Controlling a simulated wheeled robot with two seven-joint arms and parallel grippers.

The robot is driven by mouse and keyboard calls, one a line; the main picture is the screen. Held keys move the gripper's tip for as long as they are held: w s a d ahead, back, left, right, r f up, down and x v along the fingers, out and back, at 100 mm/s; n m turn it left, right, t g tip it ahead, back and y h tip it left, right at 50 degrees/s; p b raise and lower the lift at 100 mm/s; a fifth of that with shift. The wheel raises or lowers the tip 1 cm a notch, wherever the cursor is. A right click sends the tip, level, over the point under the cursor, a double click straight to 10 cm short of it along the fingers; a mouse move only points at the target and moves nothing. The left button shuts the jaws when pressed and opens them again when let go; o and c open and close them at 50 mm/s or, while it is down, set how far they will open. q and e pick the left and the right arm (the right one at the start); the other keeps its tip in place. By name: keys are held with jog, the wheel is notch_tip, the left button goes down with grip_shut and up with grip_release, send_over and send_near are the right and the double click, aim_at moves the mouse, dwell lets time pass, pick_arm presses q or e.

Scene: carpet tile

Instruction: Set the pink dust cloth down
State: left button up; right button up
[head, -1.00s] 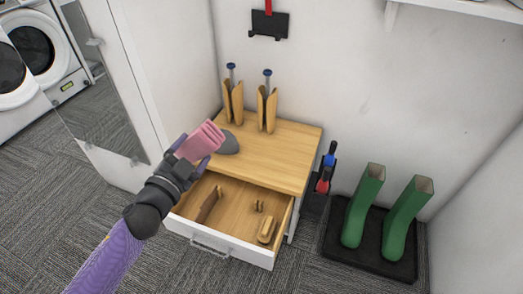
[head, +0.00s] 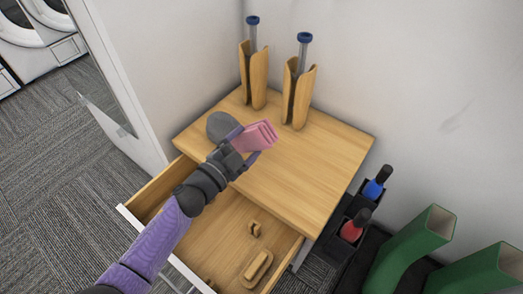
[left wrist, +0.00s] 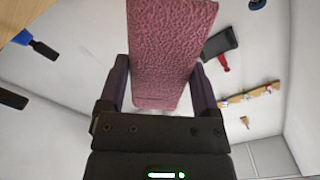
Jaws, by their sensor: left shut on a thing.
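The pink dust cloth (head: 256,137) is folded and held in my left gripper (head: 247,147), over the wooden top of the drawer cabinet (head: 318,150). In the left wrist view the cloth (left wrist: 168,50) stands between the two purple fingers, which are shut on it. I cannot tell whether the cloth touches the cabinet top. A grey rounded object (head: 221,126) lies on the top just left of the cloth. My right gripper is not in view.
Two wooden holders (head: 297,95) with blue-capped tubes stand at the back of the cabinet top. The drawer (head: 222,242) below is open, with wooden pieces inside. The top's right part is clear.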

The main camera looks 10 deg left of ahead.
pick_arm(q)
notch_tip(320, 180, down, 8)
jog(key=b, duration=0.4)
jog(key=shift+r, duration=0.25)
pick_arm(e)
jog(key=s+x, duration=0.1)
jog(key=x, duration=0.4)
pick_arm(q)
jog(key=shift+r, duration=0.4)
jog(key=shift+f, duration=0.2)
jog(key=o, duration=1.1)
jog(key=shift+r, duration=0.15)
jog(key=shift+s+a+r, duration=0.15)
jog(key=shift+s, duration=0.2)
jog(key=p+v, duration=0.4)
jog(key=v, duration=0.7)
jog(key=shift+s, duration=0.2)
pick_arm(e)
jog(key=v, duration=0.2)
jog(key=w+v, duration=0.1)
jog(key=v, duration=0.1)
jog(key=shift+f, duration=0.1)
